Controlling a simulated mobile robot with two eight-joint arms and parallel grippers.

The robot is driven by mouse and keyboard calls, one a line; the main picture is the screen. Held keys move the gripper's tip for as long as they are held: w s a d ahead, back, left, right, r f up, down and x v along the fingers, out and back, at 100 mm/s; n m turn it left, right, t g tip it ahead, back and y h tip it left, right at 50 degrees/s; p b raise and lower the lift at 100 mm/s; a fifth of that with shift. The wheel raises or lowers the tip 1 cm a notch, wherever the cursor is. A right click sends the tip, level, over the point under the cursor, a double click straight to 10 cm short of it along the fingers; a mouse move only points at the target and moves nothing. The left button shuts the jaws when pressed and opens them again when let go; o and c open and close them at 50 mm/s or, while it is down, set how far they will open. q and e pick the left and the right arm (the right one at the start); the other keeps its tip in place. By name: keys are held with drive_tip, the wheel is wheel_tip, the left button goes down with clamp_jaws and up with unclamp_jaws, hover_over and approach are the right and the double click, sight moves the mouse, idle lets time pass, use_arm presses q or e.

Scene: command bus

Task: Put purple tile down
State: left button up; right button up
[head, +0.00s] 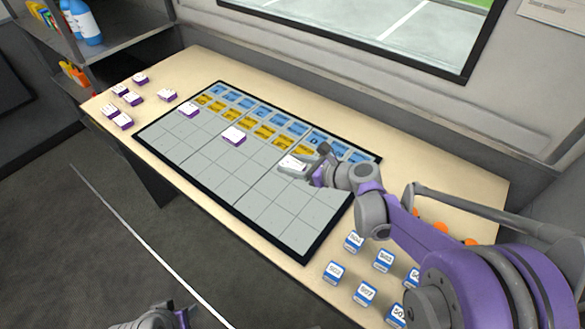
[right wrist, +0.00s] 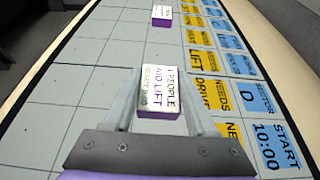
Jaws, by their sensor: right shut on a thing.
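My right gripper (head: 298,166) is shut on a purple tile with a white lettered top (right wrist: 159,92); the tile also shows in the head view (head: 291,162). It is over the grey gridded board (head: 200,160), just in front of the yellow cards. I cannot tell whether the tile touches the board. Two other purple-edged tiles lie on the board: one near its far left end (head: 189,111) and one near the middle (head: 233,135). My left gripper (head: 180,315) shows only partly at the bottom edge, away from the table; its fingers are unclear.
Blue cards (head: 265,110) and yellow cards (head: 263,131) line the board's back rows. Several loose purple tiles (head: 121,121) lie on the table's left end. Several blue-edged tiles (head: 366,292) stand at the right front, near my right arm. The board's front cells are clear.

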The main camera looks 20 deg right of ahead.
drive_tip(key=shift+f, duration=0.7)
drive_tip(key=shift+f, duration=0.15)
drive_tip(key=o, duration=1.4)
drive_tip(key=shift+r, duration=0.25)
drive_tip(key=p+v, duration=0.1)
drive_tip(key=v, duration=1.1)
